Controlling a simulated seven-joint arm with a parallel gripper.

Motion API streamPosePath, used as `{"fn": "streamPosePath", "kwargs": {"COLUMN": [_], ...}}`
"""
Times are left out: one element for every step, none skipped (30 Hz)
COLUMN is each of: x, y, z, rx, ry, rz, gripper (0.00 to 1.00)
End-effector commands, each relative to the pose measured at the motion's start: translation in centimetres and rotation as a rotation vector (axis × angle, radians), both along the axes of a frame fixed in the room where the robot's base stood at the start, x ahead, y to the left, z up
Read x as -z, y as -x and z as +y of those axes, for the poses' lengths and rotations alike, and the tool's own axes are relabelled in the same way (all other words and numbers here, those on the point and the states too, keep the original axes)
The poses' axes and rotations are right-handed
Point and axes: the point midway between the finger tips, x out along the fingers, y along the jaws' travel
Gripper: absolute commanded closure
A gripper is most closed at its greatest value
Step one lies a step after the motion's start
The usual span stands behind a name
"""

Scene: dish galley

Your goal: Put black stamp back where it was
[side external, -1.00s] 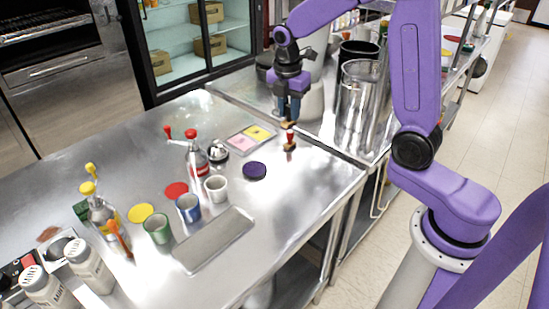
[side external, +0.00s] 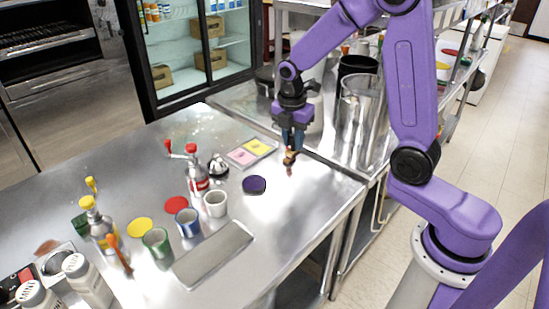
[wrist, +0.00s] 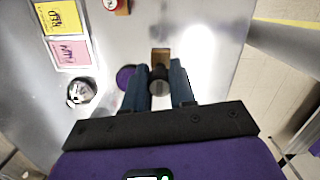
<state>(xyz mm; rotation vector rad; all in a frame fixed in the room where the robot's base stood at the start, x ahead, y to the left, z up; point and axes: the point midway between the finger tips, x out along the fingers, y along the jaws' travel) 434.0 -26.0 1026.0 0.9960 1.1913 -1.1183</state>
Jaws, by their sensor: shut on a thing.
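My gripper (side external: 291,149) points down over the right part of the steel counter. It is shut on the black stamp, which shows between the fingers in the wrist view with a dark round knob (wrist: 159,86) and a wooden block (wrist: 160,57). I cannot tell whether the block touches the counter.
A dark purple disc (side external: 254,185) lies left of the gripper. A tray with pink and yellow notes (side external: 251,151) and a silver bell (side external: 217,166) stand beyond it. Cups (side external: 215,204) and bottles crowd the left. The counter right of the gripper is bare.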

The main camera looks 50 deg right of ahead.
Motion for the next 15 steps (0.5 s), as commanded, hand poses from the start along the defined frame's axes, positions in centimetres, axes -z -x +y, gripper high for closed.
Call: {"fn": "streamPosePath", "kwargs": {"x": [0.5,0.7,1.0,1.3,1.8,2.3,2.8,3.2,3.7,4.1,4.5,4.9,5.3,5.5,5.7], "y": [-0.9,-1.4,-2.1,-2.5,-2.8,-3.2,-3.5,-3.9,-4.4,-4.7,-5.0,-5.4,-5.6,-5.8,-6.1], "z": [0.0,-0.1,-0.1,-0.2,-0.2,-0.2,-0.2,-0.3,-0.3,-0.3,-0.3,-0.3,-0.4,-0.4,-0.4], "rx": [-0.001,-0.001,-0.001,-0.001,0.000,-0.001,0.000,0.000,-0.001,-0.001,-0.001,-0.001,-0.001,0.000,0.000], "ry": [0.000,0.000,0.000,0.001,0.001,0.001,0.001,0.001,0.001,0.001,0.001,0.001,0.001,0.000,0.000], "rz": [0.002,0.001,0.002,0.003,0.005,0.004,0.005,0.005,0.004,0.004,0.003,0.003,0.003,0.002,0.001], "gripper": [0.94,0.94,0.94,0.94,0.94,0.94,0.94,0.94,0.94,0.94,0.94,0.94,0.94,0.94,0.94]}}
